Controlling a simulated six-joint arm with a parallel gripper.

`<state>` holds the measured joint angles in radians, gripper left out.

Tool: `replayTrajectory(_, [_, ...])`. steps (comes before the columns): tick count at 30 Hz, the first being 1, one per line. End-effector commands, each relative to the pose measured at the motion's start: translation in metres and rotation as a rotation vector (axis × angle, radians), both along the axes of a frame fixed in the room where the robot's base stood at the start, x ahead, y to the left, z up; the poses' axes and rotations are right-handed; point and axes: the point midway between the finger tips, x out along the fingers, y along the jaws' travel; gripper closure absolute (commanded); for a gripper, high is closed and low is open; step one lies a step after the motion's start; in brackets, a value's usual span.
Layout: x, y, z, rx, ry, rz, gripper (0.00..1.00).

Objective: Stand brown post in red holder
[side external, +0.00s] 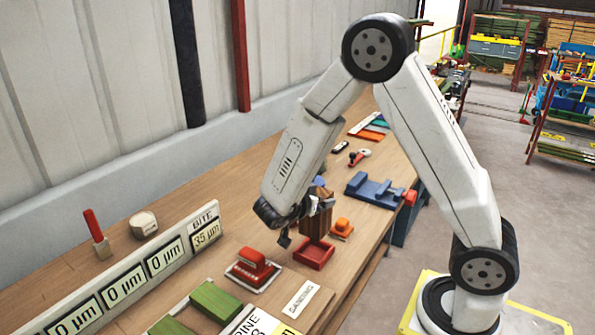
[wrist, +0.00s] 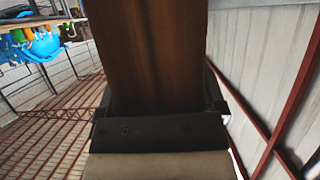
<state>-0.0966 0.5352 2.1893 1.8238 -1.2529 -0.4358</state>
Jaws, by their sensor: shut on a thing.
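The brown post (side external: 316,220) is a dark wooden block held upright in my gripper (side external: 318,203), which is shut on it. In the wrist view the post (wrist: 150,55) fills the middle between the fingers (wrist: 160,108), its grain running lengthwise. The red holder (side external: 314,254) is a shallow red tray on the bench, directly below the post in the side view. The post's lower end appears at or just above the holder's back rim. I cannot tell whether it is inside or touching.
A red-handled sander (side external: 254,268) sits left of the holder and a small orange tool (side external: 342,227) right of it. A blue vise (side external: 376,189) stands further back. Green blocks (side external: 215,302) and a gauge display board (side external: 130,275) are at the front left. Bare wooden bench (side external: 215,250) lies between.

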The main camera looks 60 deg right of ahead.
Motion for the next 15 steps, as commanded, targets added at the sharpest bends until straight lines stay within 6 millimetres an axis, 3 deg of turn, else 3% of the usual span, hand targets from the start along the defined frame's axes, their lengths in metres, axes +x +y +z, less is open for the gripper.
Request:
replayTrajectory(5, [0.001,0.0,-0.006,-0.001,0.001,0.002,0.94])
replayTrajectory(15, [0.001,0.0,-0.038,-0.001,0.001,0.003,0.94])
